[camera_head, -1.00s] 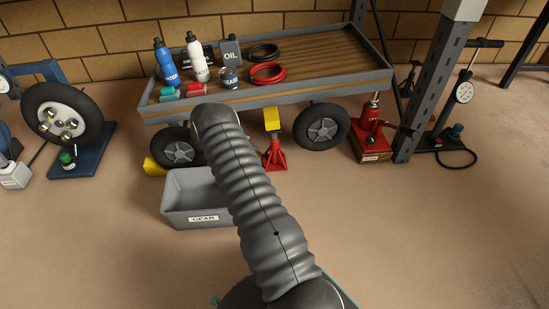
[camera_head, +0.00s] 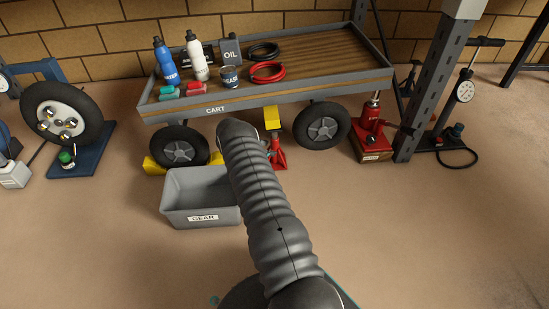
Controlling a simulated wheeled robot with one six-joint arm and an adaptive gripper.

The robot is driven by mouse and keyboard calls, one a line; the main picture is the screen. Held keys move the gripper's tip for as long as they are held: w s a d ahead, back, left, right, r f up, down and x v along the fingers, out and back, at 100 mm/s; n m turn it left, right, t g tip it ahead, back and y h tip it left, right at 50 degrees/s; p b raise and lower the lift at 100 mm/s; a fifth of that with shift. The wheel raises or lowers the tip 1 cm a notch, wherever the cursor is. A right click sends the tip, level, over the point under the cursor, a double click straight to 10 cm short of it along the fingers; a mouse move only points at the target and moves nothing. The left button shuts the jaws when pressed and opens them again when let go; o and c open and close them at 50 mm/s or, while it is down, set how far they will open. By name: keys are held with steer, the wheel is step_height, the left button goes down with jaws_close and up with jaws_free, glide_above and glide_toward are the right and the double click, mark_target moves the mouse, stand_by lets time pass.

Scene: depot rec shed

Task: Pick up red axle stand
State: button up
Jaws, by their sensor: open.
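The red axle stand (camera_head: 279,157) stands on the floor under the cart's near side, between the two visible wheels. My arm hides its left part. A yellow block (camera_head: 272,118) shows directly above it, under the cart's edge; I cannot tell whether they touch. My ribbed grey arm reaches forward from the bottom of the picture, and its far end is just left of the stand. My gripper is hidden behind the arm, so its fingers do not show.
The cart (camera_head: 250,98) carries bottles, cans and cable rings. A grey GEAR bin (camera_head: 203,218) stands left of my arm. A yellow chock (camera_head: 155,166) sits by the left wheel. A red jack (camera_head: 372,135) and grey post (camera_head: 430,90) stand right. The right foreground floor is clear.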

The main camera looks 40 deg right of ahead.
mark_target(274, 148)
steer(key=x, duration=0.4)
steer(key=shift+d, duration=0.15)
jaws_close()
steer(key=shift+r, duration=0.15)
